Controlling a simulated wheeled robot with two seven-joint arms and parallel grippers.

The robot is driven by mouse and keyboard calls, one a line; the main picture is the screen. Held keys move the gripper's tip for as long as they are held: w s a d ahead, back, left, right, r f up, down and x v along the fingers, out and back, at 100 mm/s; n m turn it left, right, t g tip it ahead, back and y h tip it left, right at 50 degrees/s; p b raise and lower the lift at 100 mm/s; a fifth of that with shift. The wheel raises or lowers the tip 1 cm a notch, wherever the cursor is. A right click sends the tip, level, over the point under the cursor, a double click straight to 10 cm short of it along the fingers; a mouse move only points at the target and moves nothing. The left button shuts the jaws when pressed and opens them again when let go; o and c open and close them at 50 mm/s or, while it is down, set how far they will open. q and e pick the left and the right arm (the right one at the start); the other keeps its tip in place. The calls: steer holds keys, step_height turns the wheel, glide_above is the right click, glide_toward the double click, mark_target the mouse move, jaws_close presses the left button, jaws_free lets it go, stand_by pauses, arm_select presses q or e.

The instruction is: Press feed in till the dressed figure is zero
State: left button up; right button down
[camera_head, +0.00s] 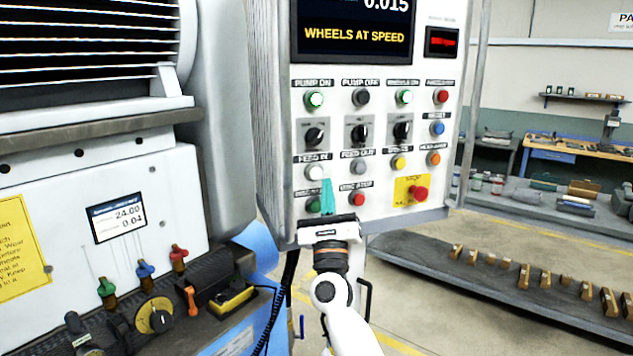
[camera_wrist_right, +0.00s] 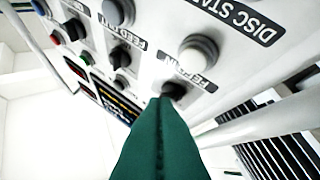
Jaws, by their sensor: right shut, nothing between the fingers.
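The white FEED IN button (camera_head: 315,172) is on the upright control panel (camera_head: 290,210), below its label. It also shows in the right wrist view (camera_wrist_right: 197,50), where the panel appears upside down. My right gripper (camera_head: 327,183) is shut and empty, its teal fingers pointing up just right of and below the button. In the right wrist view its fingertips (camera_wrist_right: 160,100) appear near a dark knob beside the FEED IN label; contact cannot be told. The panel screen (camera_head: 354,30) reads WHEELS AT SPEED, with 0.015 cut by the frame's top. My left gripper is out of view.
The grey FEED OUT button (camera_head: 357,168) is right of FEED IN. A green button (camera_head: 313,205) and red button (camera_head: 357,199) sit below. A red emergency mushroom button (camera_head: 418,194) is on a yellow plate. A small machine display (camera_head: 117,217) reads 24.00 and 0.04.

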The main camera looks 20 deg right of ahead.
mark_target(315, 173)
steer(key=shift+w+a+b, duration=0.15)
steer(key=shift+w+b, duration=1.25)
steer(key=shift+w, duration=0.55)
stand_by(0.6)
steer(key=shift+w+b, duration=0.4)
steer(key=shift+b, duration=0.2)
steer(key=shift+w+b, duration=0.2)
steer(key=shift+b, duration=0.1)
steer(key=shift+w+r+b, duration=0.2)
steer(key=shift+w+b, duration=0.1)
steer(key=shift+b, duration=0.35)
stand_by(1.2)
